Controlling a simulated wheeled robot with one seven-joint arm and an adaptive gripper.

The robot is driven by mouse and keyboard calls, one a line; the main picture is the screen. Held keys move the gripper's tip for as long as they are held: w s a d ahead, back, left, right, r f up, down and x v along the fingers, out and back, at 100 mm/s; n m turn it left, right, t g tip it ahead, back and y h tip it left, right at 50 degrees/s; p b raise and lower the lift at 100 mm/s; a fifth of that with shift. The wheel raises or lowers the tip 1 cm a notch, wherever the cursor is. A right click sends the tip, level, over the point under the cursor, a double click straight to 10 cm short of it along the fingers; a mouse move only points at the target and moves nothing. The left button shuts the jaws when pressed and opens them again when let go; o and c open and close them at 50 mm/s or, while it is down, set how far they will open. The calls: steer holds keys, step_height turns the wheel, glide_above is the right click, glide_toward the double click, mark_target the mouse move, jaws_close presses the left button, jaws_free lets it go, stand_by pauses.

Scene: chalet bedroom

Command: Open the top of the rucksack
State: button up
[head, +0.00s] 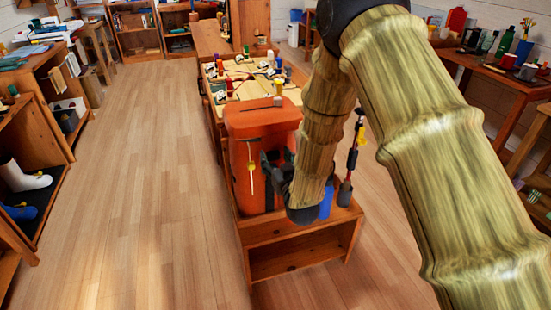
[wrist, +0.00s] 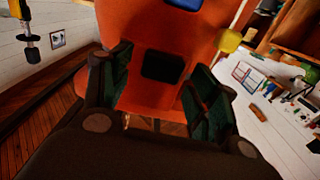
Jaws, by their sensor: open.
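The orange rucksack (head: 256,150) stands upright on a small wooden bench (head: 292,244), with its top flap (head: 262,118) lying closed over it. A cord with a yellow end (head: 251,178) hangs down its front. My gripper (head: 275,172) is in front of the rucksack's right side, and my arm hides part of it. In the wrist view, my gripper (wrist: 160,95) has its two dark fingers spread wide. The rucksack's orange face (wrist: 135,40) fills the space ahead, with a dark patch between the fingers and a yellow toggle (wrist: 229,40) at upper right. I cannot tell whether the fingers touch it.
A long worktable (head: 240,88) with bottles and small items stands behind the rucksack. Shelves line the left wall. The wooden floor (head: 150,170) on the left is clear.

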steer(key=shift+w, duration=0.15)
steer(key=shift+r, duration=0.1)
jaws_close()
